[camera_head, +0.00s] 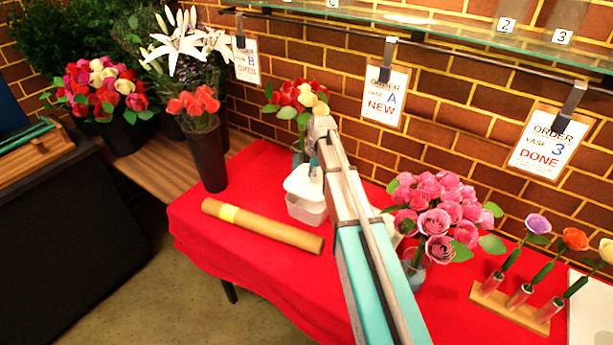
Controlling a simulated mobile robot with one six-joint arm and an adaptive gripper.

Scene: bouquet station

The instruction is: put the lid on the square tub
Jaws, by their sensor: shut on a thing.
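The square tub (306,212) is a pale, whitish box standing on the red-covered table, behind the right part of a brown tube. The white lid (300,185) is at the tub's top. My gripper (315,172) is above the lid, shut on it from the top. My own arm comes in from the lower right and hides the right side of the lid and tub. I cannot tell whether the lid touches the rim all round or is a little above it.
A brown tube (262,226) with a yellow band lies in front of the tub. Red and cream roses (296,97) stand close behind it. A vase of pink roses (440,215) is to the right. A black vase (209,155) is to the left. The front left cloth is clear.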

